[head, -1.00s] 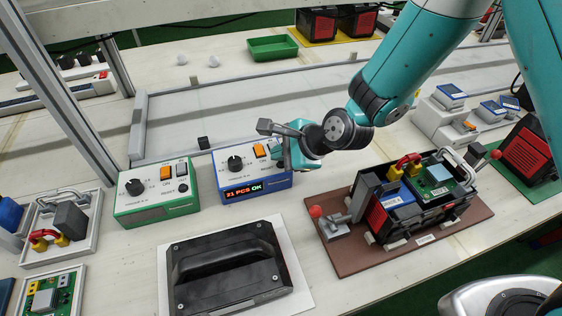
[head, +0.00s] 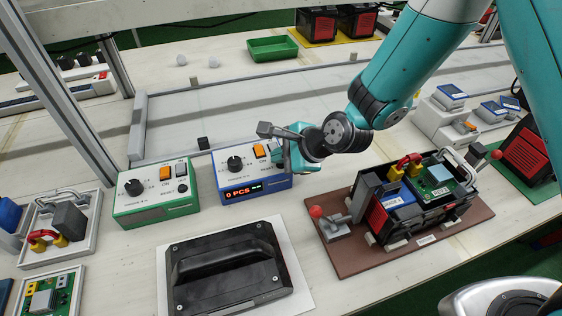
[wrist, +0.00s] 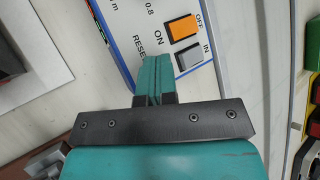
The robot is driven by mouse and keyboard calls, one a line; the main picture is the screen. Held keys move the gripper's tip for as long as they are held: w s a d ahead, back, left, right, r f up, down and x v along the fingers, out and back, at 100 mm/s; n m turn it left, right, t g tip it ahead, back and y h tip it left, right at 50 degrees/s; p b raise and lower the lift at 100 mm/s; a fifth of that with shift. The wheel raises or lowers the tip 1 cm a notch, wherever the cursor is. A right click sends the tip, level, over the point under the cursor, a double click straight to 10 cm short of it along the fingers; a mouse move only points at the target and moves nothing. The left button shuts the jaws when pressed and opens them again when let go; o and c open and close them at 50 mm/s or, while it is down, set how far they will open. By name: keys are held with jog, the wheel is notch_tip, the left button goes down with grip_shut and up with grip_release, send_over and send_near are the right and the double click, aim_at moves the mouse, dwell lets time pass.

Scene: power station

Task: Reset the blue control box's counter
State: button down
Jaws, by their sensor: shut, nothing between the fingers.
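The blue control box (head: 252,184) stands on the white table. Its red display (head: 241,191) reads "0 PCS" followed by small green dashes. A black knob (head: 235,164) and an orange switch (head: 259,151) are on its top. My gripper (head: 283,160) is at the right part of the box's top and is shut and empty. In the wrist view the closed teal fingertips (wrist: 155,72) lie over the panel next to the "RESET" label. They hide the reset button. The orange switch (wrist: 181,29) and a grey switch (wrist: 189,55) lie just beyond the fingertips.
A green control box (head: 155,208) stands to the left. A black cover (head: 228,270) lies on a white sheet in front. A brown board (head: 350,264) with a black case and red-knobbed clamps is at the right. The table behind the boxes is mostly clear.

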aim_at(281, 165)
dwell(0.3)
jog(key=shift+r+p, duration=0.8)
jog(key=shift+p, duration=0.05)
notch_tip(281, 165, up, 5)
jog(key=p, duration=0.4)
dwell(0.6)
